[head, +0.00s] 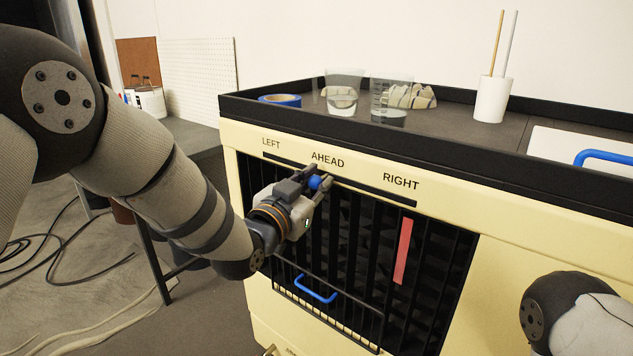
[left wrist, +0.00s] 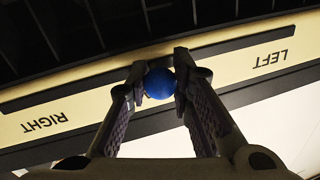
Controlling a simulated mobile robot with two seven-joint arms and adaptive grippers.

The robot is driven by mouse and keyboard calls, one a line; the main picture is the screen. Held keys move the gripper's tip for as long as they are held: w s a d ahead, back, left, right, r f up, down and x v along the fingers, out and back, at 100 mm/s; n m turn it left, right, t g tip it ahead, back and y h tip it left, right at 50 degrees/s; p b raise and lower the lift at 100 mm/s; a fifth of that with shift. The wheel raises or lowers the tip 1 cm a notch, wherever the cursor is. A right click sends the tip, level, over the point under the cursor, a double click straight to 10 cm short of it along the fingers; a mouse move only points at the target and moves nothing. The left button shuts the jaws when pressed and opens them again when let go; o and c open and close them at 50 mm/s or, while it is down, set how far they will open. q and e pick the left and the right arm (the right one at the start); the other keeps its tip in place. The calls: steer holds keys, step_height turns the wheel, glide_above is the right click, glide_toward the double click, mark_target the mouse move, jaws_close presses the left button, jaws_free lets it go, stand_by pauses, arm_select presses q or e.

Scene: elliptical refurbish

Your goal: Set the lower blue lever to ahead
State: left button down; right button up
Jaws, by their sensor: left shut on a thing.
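A blue ball knob (head: 314,182) sits at the dark slot (head: 375,192) across the cream cabinet front, just below the word AHEAD and slightly to its left. The slot runs from the label LEFT to the label RIGHT. My left gripper (head: 315,186) is shut on the knob. In the left wrist view the blue knob (left wrist: 159,83) is between the two fingertips of my left gripper (left wrist: 160,80), with LEFT and RIGHT upside down on either side. The lever's stem is hidden. My right gripper is out of view; only part of my right arm shows at the lower right.
Black vertical bars (head: 343,235) and a red strip (head: 403,250) are below the slot. A blue handle (head: 315,289) is on the low rack, another blue handle (head: 606,157) at the top right. Clear beakers (head: 391,100), blue tape (head: 280,100) and a white cup (head: 492,103) stand on top.

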arm_select(q)
steer(key=shift+f, duration=0.1)
steer(key=c, duration=1.4)
jaws_free()
steer(key=shift+a, duration=0.1)
steer(key=v, duration=1.2)
